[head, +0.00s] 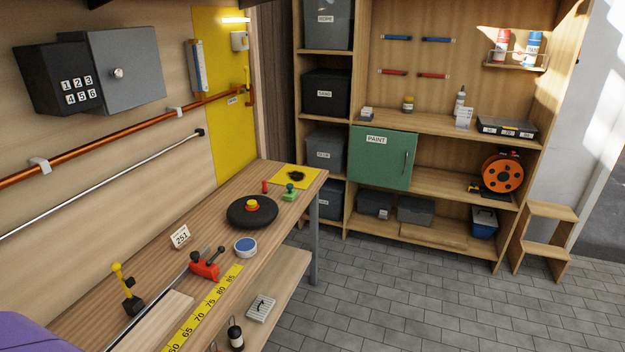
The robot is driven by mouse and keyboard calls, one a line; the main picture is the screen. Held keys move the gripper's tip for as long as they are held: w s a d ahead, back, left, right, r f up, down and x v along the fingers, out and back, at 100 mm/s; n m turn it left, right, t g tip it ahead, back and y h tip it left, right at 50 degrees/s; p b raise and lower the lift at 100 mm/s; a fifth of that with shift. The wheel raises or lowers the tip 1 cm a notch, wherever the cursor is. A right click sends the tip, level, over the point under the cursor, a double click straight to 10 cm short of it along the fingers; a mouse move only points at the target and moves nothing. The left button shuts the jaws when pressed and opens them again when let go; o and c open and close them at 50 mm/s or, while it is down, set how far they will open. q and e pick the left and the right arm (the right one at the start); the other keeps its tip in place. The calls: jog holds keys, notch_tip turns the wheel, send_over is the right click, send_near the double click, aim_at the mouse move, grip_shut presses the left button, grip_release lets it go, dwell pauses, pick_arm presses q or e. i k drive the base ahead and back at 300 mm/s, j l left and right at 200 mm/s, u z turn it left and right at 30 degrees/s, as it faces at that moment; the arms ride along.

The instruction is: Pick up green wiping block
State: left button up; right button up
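The green wiping block (290,193) sits at the far end of the wooden workbench (222,215), at the front right corner of a yellow mat. It has a small green knob on top. The yellow mat (305,173) carries a dark smudge (297,176) just behind the block. Neither of my grippers shows in the head view, and nothing touches the block.
A black disc with a yellow and red knob (252,205) lies nearer on the bench, beside a small red cylinder (265,187). A blue-topped round tin (245,247), red clamp (206,265), yellow-handled tool (127,290) and 251 card (180,237) stand closer. Shelves with a green PAINT door (381,160) stand behind.

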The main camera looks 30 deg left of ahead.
aim_at(290, 194)
jog(key=i+l+u, duration=0.1)
jog(key=i+u, duration=0.2)
jog(key=i+l+u, duration=0.3)
jog(key=i, duration=0.25)
jog(key=i+l+u, duration=0.25)
jog(key=i, duration=0.15)
jog(key=j, duration=0.1)
